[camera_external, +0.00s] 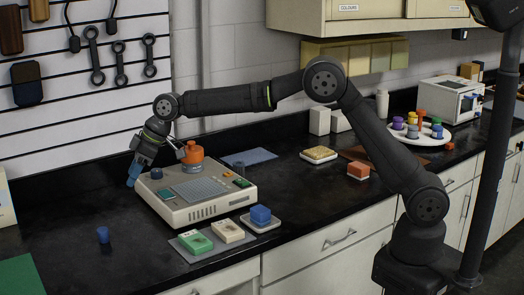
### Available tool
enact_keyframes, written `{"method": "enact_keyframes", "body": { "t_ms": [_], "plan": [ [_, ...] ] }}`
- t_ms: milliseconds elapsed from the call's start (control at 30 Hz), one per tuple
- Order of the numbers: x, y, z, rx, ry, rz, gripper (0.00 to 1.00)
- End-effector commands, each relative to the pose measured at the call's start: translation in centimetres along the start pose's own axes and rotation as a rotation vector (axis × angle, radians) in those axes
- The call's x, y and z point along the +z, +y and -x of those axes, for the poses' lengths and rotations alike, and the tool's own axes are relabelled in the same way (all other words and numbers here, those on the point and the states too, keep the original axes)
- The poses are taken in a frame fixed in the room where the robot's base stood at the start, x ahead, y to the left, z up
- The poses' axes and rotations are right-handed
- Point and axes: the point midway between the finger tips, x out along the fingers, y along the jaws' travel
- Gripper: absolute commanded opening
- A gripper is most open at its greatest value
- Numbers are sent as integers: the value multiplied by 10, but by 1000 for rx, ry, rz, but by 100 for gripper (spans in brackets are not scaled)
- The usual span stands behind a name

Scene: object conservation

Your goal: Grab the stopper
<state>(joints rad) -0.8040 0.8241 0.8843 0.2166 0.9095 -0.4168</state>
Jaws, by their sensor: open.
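A small dark blue piece (103,234), shaped like a stopper, stands alone on the black counter at the front left. An orange round piece (193,152) with a narrower top sits at the back left of a beige instrument (205,205). I cannot tell for certain which of these is the stopper. My gripper (133,180) has blue fingers and points down just off the left side of the instrument. It is open, above and to the right of the small blue piece and apart from it. The gap between its fingers is hard to make out.
A grey mat (184,249) with green and cream blocks and a blue block (260,215) on a pale tray lie in front of the instrument. A white round tray (428,139) with several coloured pieces stands at the right. The counter around the small blue piece is clear.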

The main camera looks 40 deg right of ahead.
Motion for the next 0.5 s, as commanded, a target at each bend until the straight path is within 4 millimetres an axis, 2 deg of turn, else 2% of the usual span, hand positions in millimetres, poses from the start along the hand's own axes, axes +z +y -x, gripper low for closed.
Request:
{"method": "enact_keyframes", "body": {
  "t_ms": [33,167,267,500],
  "plan": [
    [-6,-18,-5,-11,5,17,56],
    [-12,-40,-13,-25,10,36,56],
    [-13,-43,-24,-28,10,38,56],
    [-13,-43,-69,-27,9,37,56]
  ]
}}
